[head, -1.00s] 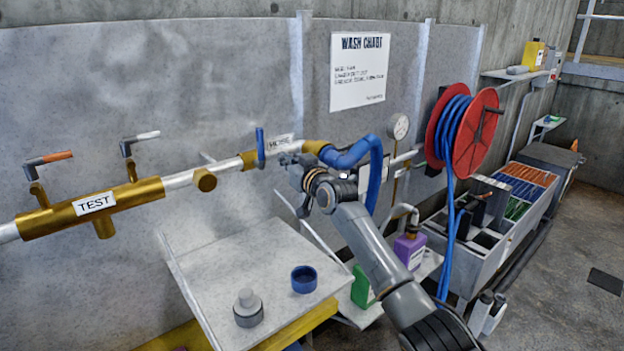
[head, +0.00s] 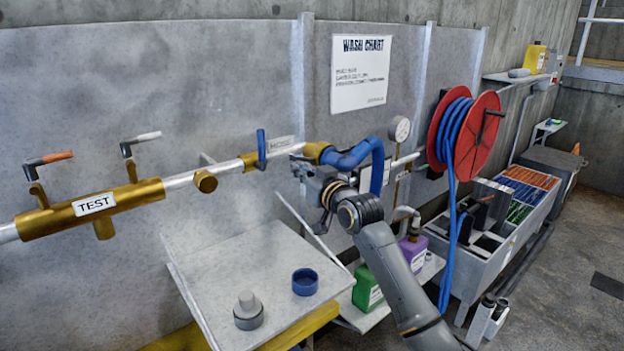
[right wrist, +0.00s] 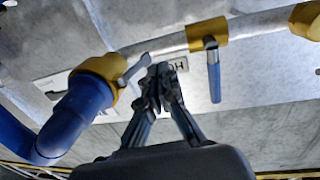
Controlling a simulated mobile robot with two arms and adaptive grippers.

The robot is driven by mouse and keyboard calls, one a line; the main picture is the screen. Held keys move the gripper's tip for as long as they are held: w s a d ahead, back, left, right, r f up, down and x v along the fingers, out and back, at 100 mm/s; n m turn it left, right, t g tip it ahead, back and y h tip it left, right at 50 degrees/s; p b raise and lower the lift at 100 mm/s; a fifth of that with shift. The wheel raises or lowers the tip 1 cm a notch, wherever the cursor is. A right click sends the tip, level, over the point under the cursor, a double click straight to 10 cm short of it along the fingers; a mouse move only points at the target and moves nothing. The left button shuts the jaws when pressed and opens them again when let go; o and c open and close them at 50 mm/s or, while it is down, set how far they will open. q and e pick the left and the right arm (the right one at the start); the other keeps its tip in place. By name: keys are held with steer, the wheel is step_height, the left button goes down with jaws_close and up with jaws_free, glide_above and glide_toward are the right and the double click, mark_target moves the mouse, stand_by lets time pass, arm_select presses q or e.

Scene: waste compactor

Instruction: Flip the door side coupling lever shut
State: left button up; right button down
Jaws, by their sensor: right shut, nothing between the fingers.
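The brass coupling (head: 317,152) joins the pipe to the blue hose elbow (head: 350,160). I cannot tell which is the door side one. My right gripper (head: 301,164) is just below the coupling in the head view. In the right wrist view its shut, empty fingertips (right wrist: 161,73) are just right of the right lever, with a small gap showing. My left gripper is not in view.
A brass valve with a blue handle (head: 261,148) is on the pipe left of the coupling. A shelf (head: 215,268) below holds a blue cap (head: 305,281) and a grey fitting (head: 248,311). A red hose reel (head: 478,131) is to the right.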

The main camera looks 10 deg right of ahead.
steer(key=v, duration=0.5)
steer(key=shift+s, duration=0.15)
steer(key=shift+f, duration=0.2)
